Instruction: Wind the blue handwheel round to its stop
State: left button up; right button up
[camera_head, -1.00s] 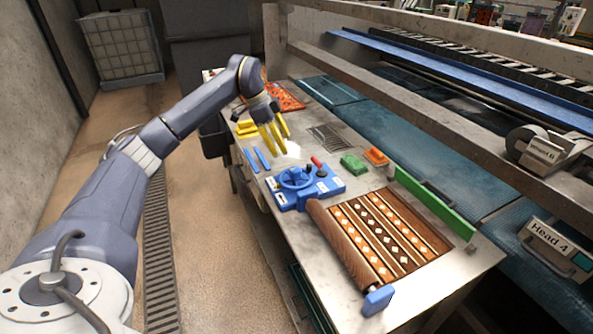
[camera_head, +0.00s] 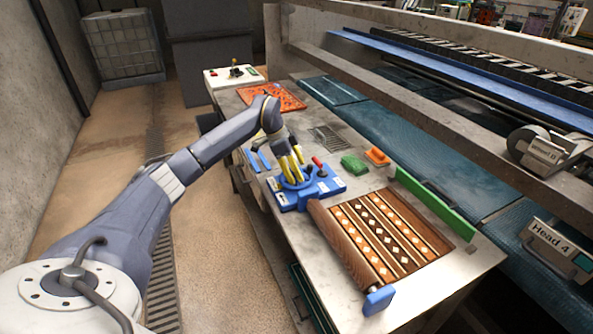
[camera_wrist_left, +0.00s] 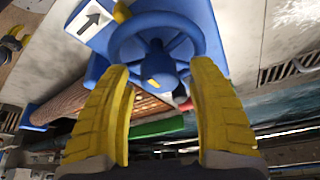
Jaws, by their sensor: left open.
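The blue handwheel (camera_wrist_left: 193,29) fills the top middle of the left wrist view, with spokes and a hub with a yellow mark. It sits on a blue base (camera_head: 328,187) on the steel table; in the head view my gripper covers much of the wheel. My left gripper (camera_head: 293,178) is at the wheel, yellow fingers pointing down at it. A white label with a black arrow (camera_wrist_left: 90,18) lies beside the wheel. My right gripper is not seen.
A red-handled lever (camera_head: 317,162) stands right behind the wheel. A partly rolled patterned rug (camera_head: 390,235) lies in front. Green (camera_head: 354,164) and orange (camera_head: 377,156) blocks sit to the right. Blue strips (camera_head: 262,158) lie to the left.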

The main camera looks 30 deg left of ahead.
pick_arm(q)
jog(key=c, duration=1.2)
jog(key=shift+m, duration=0.3)
jog(key=shift+c, duration=0.2)
